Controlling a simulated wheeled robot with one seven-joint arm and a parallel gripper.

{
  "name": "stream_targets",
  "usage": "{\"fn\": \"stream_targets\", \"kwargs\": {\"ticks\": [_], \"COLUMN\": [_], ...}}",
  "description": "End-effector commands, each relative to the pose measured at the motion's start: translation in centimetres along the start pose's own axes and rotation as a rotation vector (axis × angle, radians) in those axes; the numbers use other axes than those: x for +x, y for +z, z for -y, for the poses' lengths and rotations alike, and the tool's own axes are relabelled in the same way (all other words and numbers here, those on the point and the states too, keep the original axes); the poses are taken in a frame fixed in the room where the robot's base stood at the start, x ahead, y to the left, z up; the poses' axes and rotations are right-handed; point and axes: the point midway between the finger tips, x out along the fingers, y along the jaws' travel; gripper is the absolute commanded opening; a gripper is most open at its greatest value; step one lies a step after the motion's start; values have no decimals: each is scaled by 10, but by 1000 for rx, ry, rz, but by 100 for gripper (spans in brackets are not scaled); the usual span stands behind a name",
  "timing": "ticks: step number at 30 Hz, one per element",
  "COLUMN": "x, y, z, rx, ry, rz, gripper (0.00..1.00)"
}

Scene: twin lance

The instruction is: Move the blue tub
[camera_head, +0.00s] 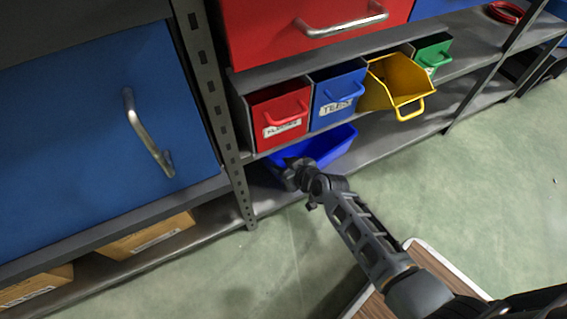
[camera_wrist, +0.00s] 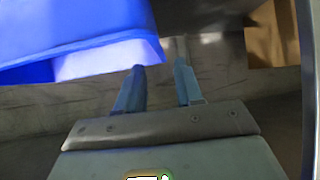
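The blue tub (camera_head: 322,147) sits on the low shelf, below the small red and blue bins. My gripper (camera_head: 284,172) is at its lower left side in the head view. In the wrist view the tub (camera_wrist: 75,58) fills the upper left, with its edge and corner close to the left fingertip. My gripper (camera_wrist: 160,75) shows two fingers set apart, with a gap between them. Nothing is clearly between the fingers. Whether the left finger touches the tub I cannot tell.
A slotted metal post (camera_head: 217,110) stands left of my gripper. Small red (camera_head: 278,115), blue (camera_head: 338,94), yellow (camera_head: 396,85) and green (camera_head: 432,54) bins sit above. Cardboard boxes (camera_head: 150,236) lie low at left. The green floor (camera_head: 470,180) is clear at right.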

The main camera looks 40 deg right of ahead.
Motion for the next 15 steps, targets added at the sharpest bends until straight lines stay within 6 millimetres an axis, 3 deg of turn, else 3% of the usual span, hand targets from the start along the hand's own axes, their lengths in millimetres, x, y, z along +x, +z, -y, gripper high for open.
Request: {"fn": "stream_targets", "kwargs": {"ticks": [15], "x": [8], "y": [-3], "z": [-4], "rx": [-2], "ry": [-2], "rz": [2], "gripper": [36]}}
